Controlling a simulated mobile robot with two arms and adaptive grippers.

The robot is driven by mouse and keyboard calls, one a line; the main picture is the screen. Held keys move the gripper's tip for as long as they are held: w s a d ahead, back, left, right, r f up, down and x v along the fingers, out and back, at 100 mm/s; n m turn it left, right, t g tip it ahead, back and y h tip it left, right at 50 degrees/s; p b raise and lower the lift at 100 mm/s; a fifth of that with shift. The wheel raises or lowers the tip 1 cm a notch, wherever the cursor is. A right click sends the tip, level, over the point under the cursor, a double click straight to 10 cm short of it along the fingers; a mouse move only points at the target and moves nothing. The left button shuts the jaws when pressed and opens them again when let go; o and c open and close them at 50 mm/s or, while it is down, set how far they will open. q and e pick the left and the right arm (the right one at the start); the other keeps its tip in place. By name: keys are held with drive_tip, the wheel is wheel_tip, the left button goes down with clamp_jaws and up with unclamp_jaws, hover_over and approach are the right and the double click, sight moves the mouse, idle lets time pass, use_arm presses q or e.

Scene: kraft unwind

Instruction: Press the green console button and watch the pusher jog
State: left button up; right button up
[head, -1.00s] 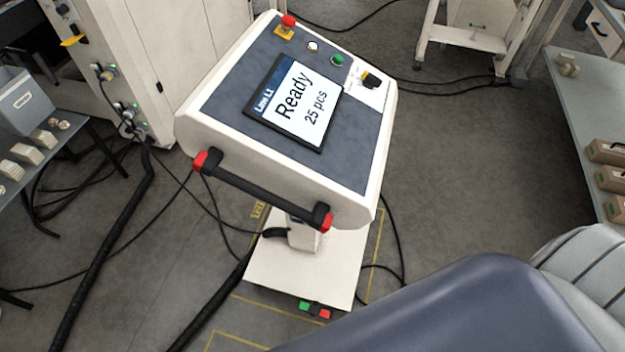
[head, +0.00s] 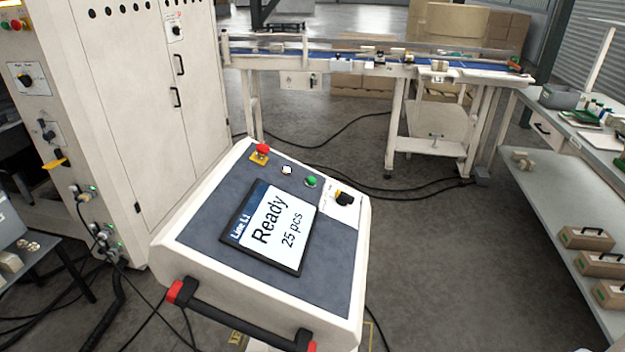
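The tilted console (head: 212,246) stands in the lower middle of the head view. Its green button (head: 310,181) sits on the upper panel, right of a white button (head: 287,169) and left of a black rotary knob (head: 345,198). A red emergency stop (head: 262,150) on a yellow base is at the upper left of the panel. The screen (head: 271,227) reads "Line L1", "Ready" and "25 pcs". I cannot make out which part is the pusher. Neither of my grippers is in view.
A blue-belted conveyor (head: 440,69) runs across the back. A tall cream cabinet (head: 150,130) stands at left. A grey bench (head: 555,200) with several brown boxes is at right. Dark cables cross the floor. The floor (head: 430,270) between console and bench is clear.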

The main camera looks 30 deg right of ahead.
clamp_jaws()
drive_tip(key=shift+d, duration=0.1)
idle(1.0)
